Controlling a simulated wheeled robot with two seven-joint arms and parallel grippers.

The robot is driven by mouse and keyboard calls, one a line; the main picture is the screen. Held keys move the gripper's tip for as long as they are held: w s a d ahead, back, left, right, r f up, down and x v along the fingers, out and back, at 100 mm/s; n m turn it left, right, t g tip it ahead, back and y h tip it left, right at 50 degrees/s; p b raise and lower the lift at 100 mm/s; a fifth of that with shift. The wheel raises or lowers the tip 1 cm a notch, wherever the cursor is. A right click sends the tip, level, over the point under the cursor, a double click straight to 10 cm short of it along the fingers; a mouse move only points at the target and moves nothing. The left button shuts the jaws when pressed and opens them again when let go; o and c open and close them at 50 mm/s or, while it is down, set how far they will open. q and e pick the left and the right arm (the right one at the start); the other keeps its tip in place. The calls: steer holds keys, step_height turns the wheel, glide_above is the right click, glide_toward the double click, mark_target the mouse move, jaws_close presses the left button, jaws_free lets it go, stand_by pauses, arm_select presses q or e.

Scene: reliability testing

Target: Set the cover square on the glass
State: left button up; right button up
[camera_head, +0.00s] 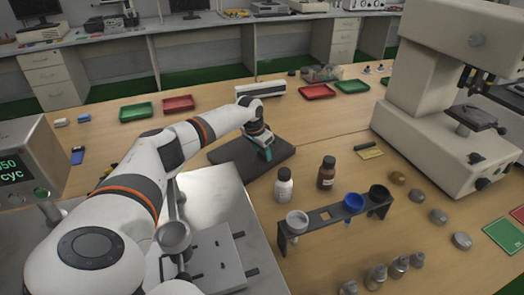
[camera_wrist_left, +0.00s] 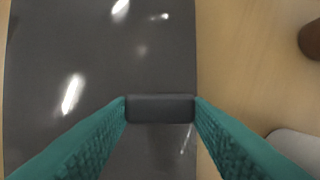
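A flat dark grey slab (camera_head: 225,153), which looks like the cover, is at mid-table in the head view. It fills much of the left wrist view (camera_wrist_left: 60,60), glossy with white reflections. A small dark grey block (camera_wrist_left: 160,108), seemingly its handle, sits between the teal fingertips of my left gripper (camera_wrist_left: 160,110), which touch its two ends. In the head view the left gripper (camera_head: 265,153) points down over the slab's right part. I cannot tell whether the slab lies flat or is slightly raised. I cannot make out the glass with certainty. My right gripper is not in view.
A white bottle (camera_head: 284,185) and a brown bottle (camera_head: 326,173) stand right of the slab. A rack (camera_head: 335,215) is in front of them. A large microscope (camera_head: 440,100) stands at the right. A shiny grey plate (camera_head: 215,195) lies in front of the slab.

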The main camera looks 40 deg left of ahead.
arm_select(q)
steer(key=o, duration=0.4)
